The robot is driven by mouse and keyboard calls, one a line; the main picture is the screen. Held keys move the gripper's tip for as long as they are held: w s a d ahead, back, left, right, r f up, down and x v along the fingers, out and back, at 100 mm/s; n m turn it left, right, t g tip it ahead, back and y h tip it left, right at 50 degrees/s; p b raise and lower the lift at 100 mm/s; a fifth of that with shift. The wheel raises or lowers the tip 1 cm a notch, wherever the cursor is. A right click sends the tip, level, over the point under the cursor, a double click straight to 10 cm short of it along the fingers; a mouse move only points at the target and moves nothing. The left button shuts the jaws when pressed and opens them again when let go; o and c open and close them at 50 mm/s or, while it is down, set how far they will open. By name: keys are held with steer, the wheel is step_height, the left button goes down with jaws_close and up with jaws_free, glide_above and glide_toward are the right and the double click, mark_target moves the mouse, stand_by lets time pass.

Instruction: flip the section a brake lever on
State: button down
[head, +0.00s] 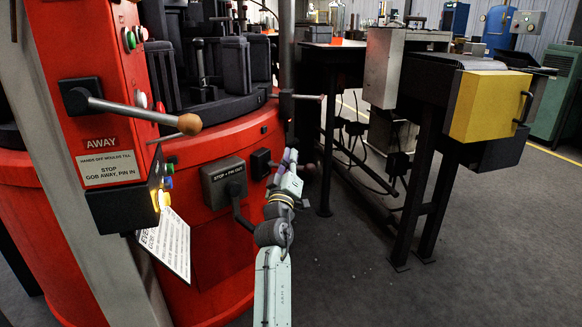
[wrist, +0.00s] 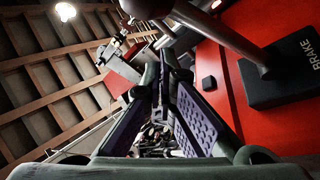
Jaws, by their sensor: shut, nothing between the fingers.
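The brake lever shows in the wrist view as a grey rod (wrist: 218,32) rising from a black box (wrist: 285,78) marked BRAKE on a red panel. It slants up to the left to a dark rounded end (wrist: 146,8).
A STOP + PIN OUT box (head: 224,182) is on the red machine left of my arm. A black-legged conveyor (head: 428,190) with a yellow box stands right. Grey floor between is clear.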

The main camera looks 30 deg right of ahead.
step_height(320, 180, up, 7)
steer(key=shift+a+r, duration=0.15)
stand_by(0.6)
